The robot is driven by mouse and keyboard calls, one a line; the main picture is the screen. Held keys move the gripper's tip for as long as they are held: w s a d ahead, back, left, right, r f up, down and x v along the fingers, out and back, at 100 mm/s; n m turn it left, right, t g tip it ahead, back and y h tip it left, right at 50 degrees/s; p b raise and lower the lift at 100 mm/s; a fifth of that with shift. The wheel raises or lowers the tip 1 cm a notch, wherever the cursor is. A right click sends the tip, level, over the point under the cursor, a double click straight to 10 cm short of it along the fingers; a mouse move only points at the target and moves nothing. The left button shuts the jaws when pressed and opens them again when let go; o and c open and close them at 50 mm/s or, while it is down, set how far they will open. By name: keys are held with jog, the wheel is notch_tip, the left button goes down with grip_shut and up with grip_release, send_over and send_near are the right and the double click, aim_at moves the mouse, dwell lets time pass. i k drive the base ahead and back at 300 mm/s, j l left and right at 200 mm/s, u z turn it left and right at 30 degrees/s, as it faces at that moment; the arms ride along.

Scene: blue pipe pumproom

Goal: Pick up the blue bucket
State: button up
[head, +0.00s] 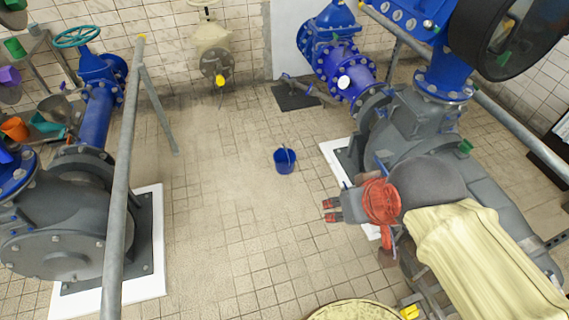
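The blue bucket (285,166) stands upright on the tiled floor near the middle of the head view. Its thin handle rises above the rim and leans to one side. My gripper (328,210) is to the right of the bucket and lower in the picture, apart from it. Its two red-tipped fingers point left with a gap between them, and nothing shows in the gap. Nothing hides the bucket.
A grey pump with blue pipes (345,75) stands behind and right of the bucket. Another pump (60,240) and a grey railing (122,170) are at the left. A yellowish round lid (355,311) is at the bottom. The floor around the bucket is clear.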

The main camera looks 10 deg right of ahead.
aim_at(284, 158)
jog(key=i+u, duration=0.15)
jog(key=i, duration=0.4)
jog(key=i+u, duration=0.1)
jog(key=i, duration=0.4)
jog(key=i+l+u, duration=0.15)
jog(key=i, duration=0.4)
jog(key=i+l+u, duration=0.1)
jog(key=i, duration=0.45)
jog(key=i+l+u, duration=0.15)
jog(key=i+l, duration=0.15)
jog(key=i, duration=0.2)
